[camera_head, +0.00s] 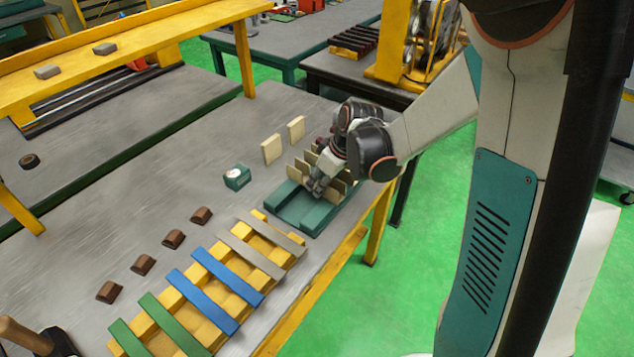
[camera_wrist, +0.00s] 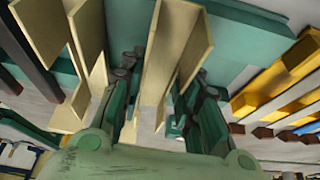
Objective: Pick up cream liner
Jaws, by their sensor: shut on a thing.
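Several cream liners (camera_head: 302,166) stand upright in a row at the back of a teal tray (camera_head: 287,206) on the grey table. My gripper (camera_head: 317,186) is over the tray, low among the liners. In the wrist view, my gripper (camera_wrist: 163,108) has its green fingers on both sides of one folded cream liner (camera_wrist: 168,45) and is shut on it. Another cream liner (camera_wrist: 88,32) stands just left of the fingers. In the head view, my wrist hides part of the row and the held liner. I cannot tell whether the held liner touches the tray.
Two cream blocks (camera_head: 271,149) stand behind the tray. A teal box with a round dial (camera_head: 237,177) is to its left. A yellow rack with grey, blue and green bars (camera_head: 216,283) lies in front left. Several brown blocks (camera_head: 173,239) line the table; its middle is clear.

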